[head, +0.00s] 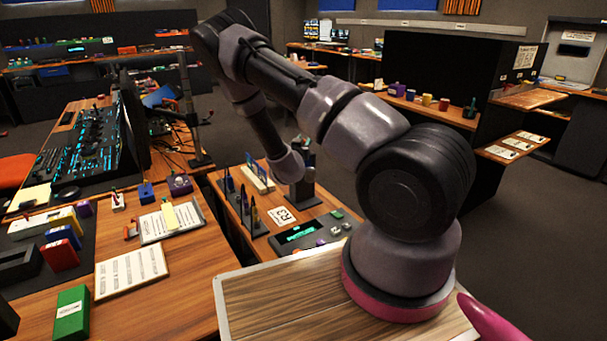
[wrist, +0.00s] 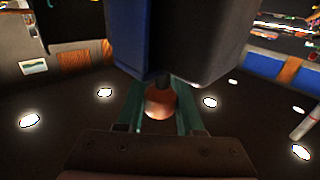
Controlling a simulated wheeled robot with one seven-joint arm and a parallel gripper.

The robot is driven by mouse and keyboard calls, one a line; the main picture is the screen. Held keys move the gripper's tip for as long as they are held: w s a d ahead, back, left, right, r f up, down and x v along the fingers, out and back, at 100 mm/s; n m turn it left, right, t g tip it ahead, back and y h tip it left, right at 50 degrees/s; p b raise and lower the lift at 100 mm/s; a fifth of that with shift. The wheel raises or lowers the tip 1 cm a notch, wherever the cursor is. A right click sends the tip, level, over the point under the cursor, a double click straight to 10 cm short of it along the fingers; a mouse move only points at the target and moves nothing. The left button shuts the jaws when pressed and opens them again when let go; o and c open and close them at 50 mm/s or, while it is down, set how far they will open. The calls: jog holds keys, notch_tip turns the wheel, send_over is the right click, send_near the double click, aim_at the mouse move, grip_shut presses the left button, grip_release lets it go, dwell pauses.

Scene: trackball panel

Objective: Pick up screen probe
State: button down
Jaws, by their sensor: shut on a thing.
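My gripper (head: 302,192) is low over the small wooden table, at its far right part, beside upright dark items. In the head view its fingers are small and partly hidden by my wrist. In the wrist view my gripper (wrist: 160,106) has greenish fingers, shut on the screen probe (wrist: 160,104), which shows as a round copper-coloured end with a short dark stem above. A large blue and dark block fills the upper middle of the wrist view, close to the camera; whether it is part of the probe I cannot tell.
The small table also bears a rack of thin blue and dark tools (head: 254,208), a pale wooden block (head: 258,178), a card marked R3 (head: 282,216) and a dark control panel (head: 305,236). A cluttered desk (head: 180,285) stands to the left. Open floor (head: 535,255) lies to the right.

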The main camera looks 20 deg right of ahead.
dwell(0.9)
notch_tip(320, 180, up, 20)
jog(key=shift+r, duration=0.15)
dwell(0.8)
